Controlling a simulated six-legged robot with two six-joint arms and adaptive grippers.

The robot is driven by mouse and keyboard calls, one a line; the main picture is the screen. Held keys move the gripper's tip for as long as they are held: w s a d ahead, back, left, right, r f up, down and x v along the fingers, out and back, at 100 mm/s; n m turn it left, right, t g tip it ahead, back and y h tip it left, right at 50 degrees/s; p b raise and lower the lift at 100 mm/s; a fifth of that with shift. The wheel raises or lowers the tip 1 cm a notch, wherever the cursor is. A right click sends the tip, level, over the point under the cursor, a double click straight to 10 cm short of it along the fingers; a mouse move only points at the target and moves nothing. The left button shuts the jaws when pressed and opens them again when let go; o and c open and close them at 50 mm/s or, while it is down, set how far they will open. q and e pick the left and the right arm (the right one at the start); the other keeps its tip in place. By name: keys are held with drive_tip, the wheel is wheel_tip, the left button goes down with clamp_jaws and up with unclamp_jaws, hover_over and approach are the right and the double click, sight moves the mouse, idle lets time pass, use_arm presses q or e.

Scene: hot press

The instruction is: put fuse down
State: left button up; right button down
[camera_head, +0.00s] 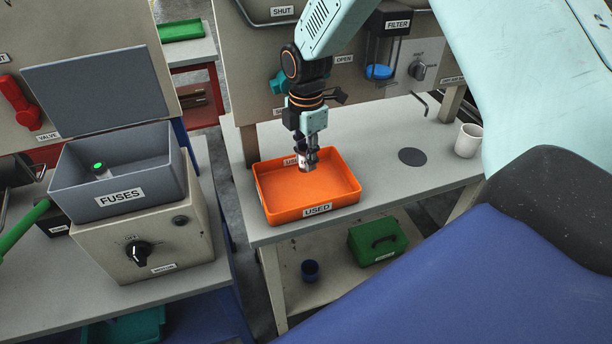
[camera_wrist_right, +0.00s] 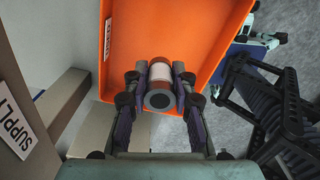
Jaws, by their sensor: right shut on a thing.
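My right gripper (camera_head: 308,160) is over the orange tray labelled USED (camera_head: 345,205). It is shut on a fuse, a small cylinder with a pale band and dark end. In the right wrist view the fuse (camera_wrist_right: 160,74) sits between the two fingers (camera_wrist_right: 160,92), with the orange tray (camera_wrist_right: 205,25) behind it. The fuse is mostly hidden by the fingers in the head view. I cannot tell whether it touches the tray floor. No other thing shows in the tray. My left gripper is not in view.
A grey bin labelled FUSES (camera_head: 75,190) with a raised lid stands at left, holding a green-tipped fuse (camera_head: 100,170). On the right table are a dark disc (camera_head: 412,157) and a white cup (camera_head: 468,141). A green box (camera_head: 378,240) sits on the lower shelf.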

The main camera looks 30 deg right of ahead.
sight(306, 147)
drive_tip(key=shift+a+f, duration=0.2)
drive_tip(key=shift+f, duration=0.75)
drive_tip(key=f, duration=0.3)
drive_tip(key=shift+d+f, duration=0.2)
drive_tip(key=shift+f, duration=0.45)
drive_tip(key=shift+a, duration=0.1)
drive_tip(key=c, duration=1.1)
unclamp_jaws()
drive_tip(key=shift+f, duration=0.15)
wheel_tip(306, 147, up, 12)
drive_tip(key=shift+r, duration=0.2)
